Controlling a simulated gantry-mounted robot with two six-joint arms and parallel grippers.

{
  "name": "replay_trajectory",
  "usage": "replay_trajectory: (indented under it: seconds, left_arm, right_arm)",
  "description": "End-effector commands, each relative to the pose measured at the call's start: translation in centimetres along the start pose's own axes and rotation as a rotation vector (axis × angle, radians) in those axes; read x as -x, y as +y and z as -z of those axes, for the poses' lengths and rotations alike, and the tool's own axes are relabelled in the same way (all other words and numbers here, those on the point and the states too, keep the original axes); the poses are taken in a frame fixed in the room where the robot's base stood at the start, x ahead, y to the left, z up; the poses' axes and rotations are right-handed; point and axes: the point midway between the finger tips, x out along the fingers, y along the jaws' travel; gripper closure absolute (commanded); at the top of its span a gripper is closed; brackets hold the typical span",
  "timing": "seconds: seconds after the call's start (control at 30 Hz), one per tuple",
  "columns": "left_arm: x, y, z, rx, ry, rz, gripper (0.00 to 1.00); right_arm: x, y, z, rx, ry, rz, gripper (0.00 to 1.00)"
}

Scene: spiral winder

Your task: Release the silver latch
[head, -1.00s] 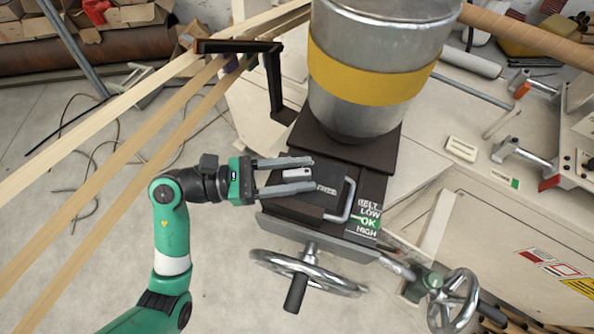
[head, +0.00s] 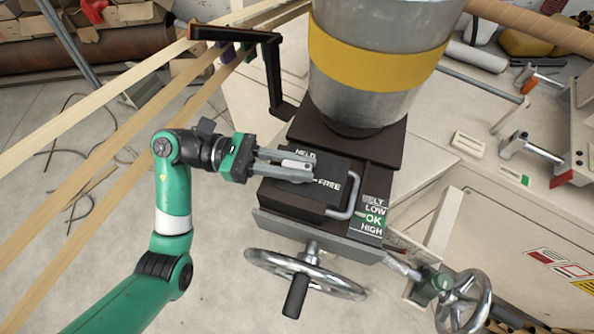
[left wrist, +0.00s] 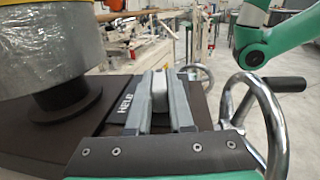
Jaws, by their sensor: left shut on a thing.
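The silver latch (head: 298,164) is a small pale metal piece on a black plate marked HELD and FREE (head: 328,184), below the large silver drum. My left gripper (head: 308,169) comes in from the left and is shut on the latch. In the left wrist view the latch (left wrist: 160,92) stands between the two grey fingers, beside the HELD label (left wrist: 123,108). In the head view the latch sits next to the HELD word, and FREE lies to its lower right. The fingers hide part of the latch. My right gripper is not in view.
A silver U-shaped handle (head: 349,197) is just right of the plate. The drum with a yellow band (head: 370,60) rises behind. A handwheel (head: 304,272) is below, another (head: 463,301) at lower right. A black bracket (head: 272,75) stands at upper left.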

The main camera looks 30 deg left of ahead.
Motion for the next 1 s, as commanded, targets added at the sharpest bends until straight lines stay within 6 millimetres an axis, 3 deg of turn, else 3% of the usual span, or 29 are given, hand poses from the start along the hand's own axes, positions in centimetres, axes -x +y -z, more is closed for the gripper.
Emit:
replay_trajectory:
  seconds: [0.03, 0.13, 0.53, 0.57, 0.7, 1.0]
  left_arm:
    - [-0.01, 0.15, 0.82, -0.003, 0.0, 0.042, 1.0]
    - [-0.01, 0.11, 0.58, -0.003, -0.001, 0.111, 1.0]
    - [0.02, -0.03, 0.07, 0.001, 0.001, 0.154, 1.0]
    - [0.02, -0.03, 0.07, 0.001, 0.001, 0.154, 0.74]
    - [0.02, -0.02, 0.05, 0.001, 0.001, 0.153, 0.5]
    - [0.15, 0.02, 0.0, 0.0, 0.0, 0.151, 0.5]
  right_arm:
    - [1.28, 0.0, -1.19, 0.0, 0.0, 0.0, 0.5]
    - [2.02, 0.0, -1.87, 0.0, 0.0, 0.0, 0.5]
    - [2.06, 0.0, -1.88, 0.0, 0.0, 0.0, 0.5]
    - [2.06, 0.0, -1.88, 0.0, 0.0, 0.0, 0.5]
    - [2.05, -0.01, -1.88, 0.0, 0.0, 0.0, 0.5]
    - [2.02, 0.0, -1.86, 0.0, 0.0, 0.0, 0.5]
